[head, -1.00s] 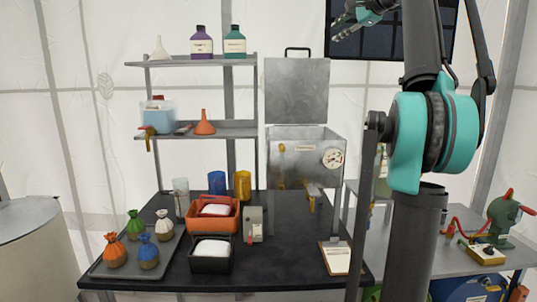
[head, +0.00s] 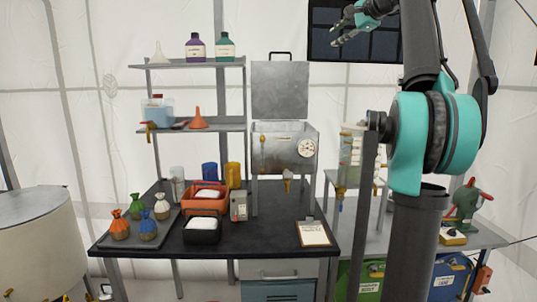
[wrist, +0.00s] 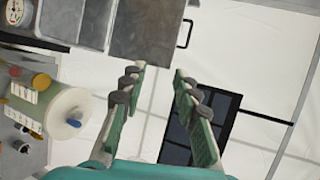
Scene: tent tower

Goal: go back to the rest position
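My gripper (head: 353,20) is raised high at the upper right of the head view, in front of a dark window panel. In the wrist view my gripper (wrist: 160,80) shows two green-padded fingers spread apart with nothing between them. It is open and touches no object.
A black worktop (head: 262,236) carries several cloth sacks on a tray (head: 108,238), an orange bin (head: 187,201), a black bin (head: 201,238) and a clipboard (head: 314,233). A metal box (head: 270,150) with raised lid stands behind. A large drum (head: 45,245) is at left.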

